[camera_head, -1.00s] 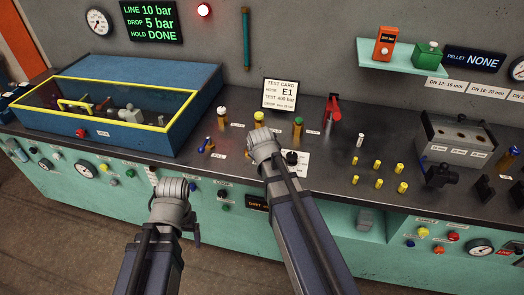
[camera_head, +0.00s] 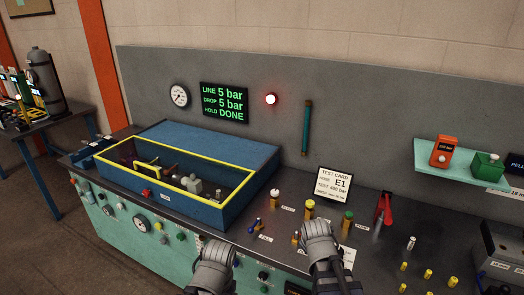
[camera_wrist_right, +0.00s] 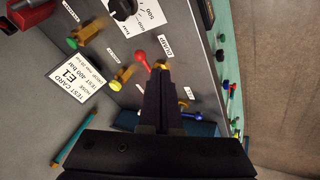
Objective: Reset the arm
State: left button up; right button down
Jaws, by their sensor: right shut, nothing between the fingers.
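My right gripper (camera_wrist_right: 160,75) is shut and empty in the right wrist view, its tips over the bench close to a red-knobbed valve (camera_wrist_right: 141,58). In the head view my right wrist (camera_head: 320,245) is just in front of the yellow-topped valve (camera_head: 309,206), and the fingers are hidden there. My left gripper (camera_head: 214,262) is in front of the bench edge, below the blue box; its fingers cannot be made out. Whether any finger touches a valve cannot be told.
A blue box (camera_head: 240,155) with a yellow-rimmed window stands on the bench at left. A test card (camera_head: 334,184), a red lever (camera_head: 383,208) and several brass fittings stand to the right.

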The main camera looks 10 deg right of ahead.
jog(key=s+a+f+g, duration=0.1)
jog(key=s+a+g, duration=0.2)
jog(key=s+a, duration=0.5)
jog(key=s+a+f+m+g, duration=0.1)
jog(key=s+a+f+g, duration=0.1)
jog(key=s+a, duration=0.5)
jog(key=a+g, duration=0.1)
jog(key=a, duration=0.2)
jog(key=shift+s+f+g+y, duration=0.15)
jog(key=shift+s+g+y, duration=0.15)
jog(key=shift+s+y, duration=0.1)
